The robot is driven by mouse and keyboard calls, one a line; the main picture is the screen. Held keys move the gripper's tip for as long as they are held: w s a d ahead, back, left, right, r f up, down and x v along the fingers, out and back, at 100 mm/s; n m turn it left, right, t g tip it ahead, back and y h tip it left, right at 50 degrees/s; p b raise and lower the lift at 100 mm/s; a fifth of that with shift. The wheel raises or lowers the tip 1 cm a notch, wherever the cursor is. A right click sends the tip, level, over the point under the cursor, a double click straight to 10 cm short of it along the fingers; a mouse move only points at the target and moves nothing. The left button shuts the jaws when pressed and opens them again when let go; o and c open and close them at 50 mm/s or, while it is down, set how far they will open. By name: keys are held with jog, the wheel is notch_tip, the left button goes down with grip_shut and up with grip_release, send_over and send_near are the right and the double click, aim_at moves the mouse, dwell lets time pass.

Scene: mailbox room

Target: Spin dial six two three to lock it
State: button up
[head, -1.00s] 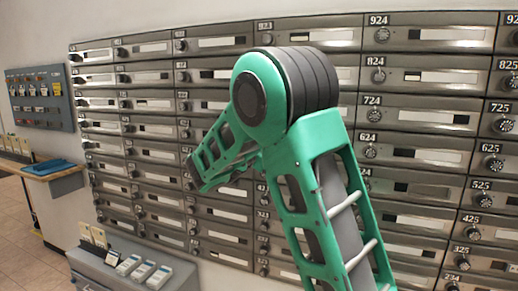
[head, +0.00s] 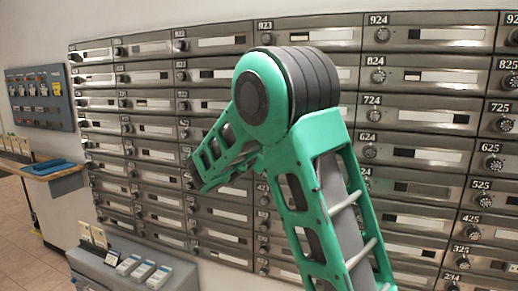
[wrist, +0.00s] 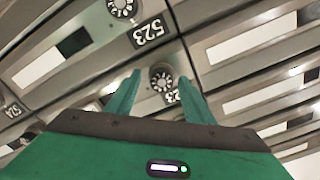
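The wrist view looks at the mailbox fronts upside down. A small round dial (wrist: 161,76) with a pale numbered rim sits between the two fingers of my gripper (wrist: 160,76). The label beside it is partly covered by the right finger; its place beyond the 523 label fits 623. My gripper is open, with one finger on each side of the dial. I cannot tell whether either finger touches it.
The 523 dial (wrist: 122,8) is close by at the top of the wrist view. In the head view, the 624 dial (head: 369,151) is right of my arm.

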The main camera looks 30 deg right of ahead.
jog(key=v, duration=1)
jog(key=shift+s+a, duration=0.2)
jog(key=shift+a, duration=0.15)
jog(key=shift+d, duration=0.15)
jog(key=s+d+f+g+y, duration=0.2)
jog(key=s+d+f+g, duration=0.3)
jog(key=s+d+f, duration=0.35)
jog(key=s+d+f+n+g+y, duration=0.2)
jog(key=s+f+y, duration=0.15)
jog(key=s, duration=0.25)
jog(key=s+d+f+n+g+y, duration=0.1)
jog(key=s+f+y, duration=0.1)
jog(key=s+f, duration=0.3)
jog(key=s+a+f+n+g+y, duration=0.1)
jog(key=s+a+f+n+y, duration=0.1)
jog(key=s, duration=0.8)
jog(key=s+a+f+n+g+y, duration=0.2)
jog(key=s+a+n+y, duration=0.3)
jog(key=s+a, duration=0.4)
jog(key=shift+s+a+n, duration=0.3)
jog(key=shift+s+n, duration=0.1)
jog(key=shift+s, duration=0.2)
